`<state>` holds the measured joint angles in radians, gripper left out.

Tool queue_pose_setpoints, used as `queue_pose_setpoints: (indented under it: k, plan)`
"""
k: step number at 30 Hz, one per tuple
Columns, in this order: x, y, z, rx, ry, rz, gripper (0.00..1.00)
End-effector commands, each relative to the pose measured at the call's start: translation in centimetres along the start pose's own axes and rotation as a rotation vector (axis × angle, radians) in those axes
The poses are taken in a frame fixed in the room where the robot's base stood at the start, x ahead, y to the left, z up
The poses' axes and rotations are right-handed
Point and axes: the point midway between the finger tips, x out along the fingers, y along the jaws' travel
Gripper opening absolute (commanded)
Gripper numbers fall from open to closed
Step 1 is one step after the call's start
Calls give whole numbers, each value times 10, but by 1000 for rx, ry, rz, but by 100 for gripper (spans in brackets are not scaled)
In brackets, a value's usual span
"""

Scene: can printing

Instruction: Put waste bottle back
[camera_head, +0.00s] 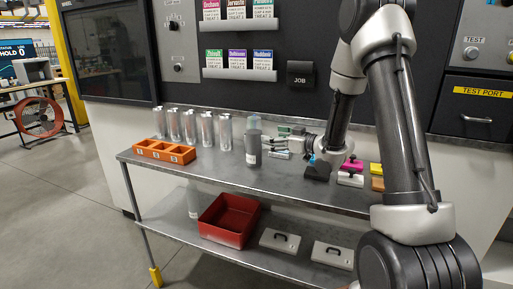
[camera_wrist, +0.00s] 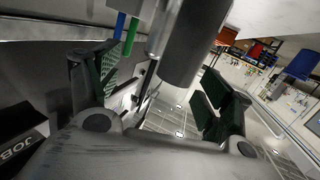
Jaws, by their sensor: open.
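The waste bottle (camera_head: 253,152), a dark grey cylinder with a lighter upper part, stands upright near the middle of the shelf top. My gripper (camera_head: 269,144) is at its right side, level with its body, with the fingers pointing left. In the wrist view the bottle (camera_wrist: 196,45) is a large dark cylinder that reaches in from the top between the two spread, green-padded fingers of my gripper (camera_wrist: 160,75). The fingers look apart from it. Whether they touch it on the far side is hidden.
Several silver cans (camera_head: 190,129) stand in a row to the left, behind an orange holder (camera_head: 164,151). Coloured blocks (camera_head: 352,165) lie to the right on the metal table (camera_head: 215,170). A red bin (camera_head: 229,221) is on the lower shelf. The machine panel rises close behind.

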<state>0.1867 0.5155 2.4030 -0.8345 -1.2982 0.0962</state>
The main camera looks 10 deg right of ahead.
Motion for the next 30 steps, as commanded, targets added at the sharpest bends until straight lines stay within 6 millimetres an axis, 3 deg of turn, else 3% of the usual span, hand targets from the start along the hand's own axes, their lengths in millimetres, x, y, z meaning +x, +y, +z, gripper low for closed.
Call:
queue_pose_setpoints:
  k: [2,8,22,30]
  plan:
    - [3,-7,9,36,59,-40,79]
    - [13,-16,10,65,124,-79,79]
    - [75,-27,-1,63,123,-77,79]
    - [80,-26,-1,64,122,-75,79]
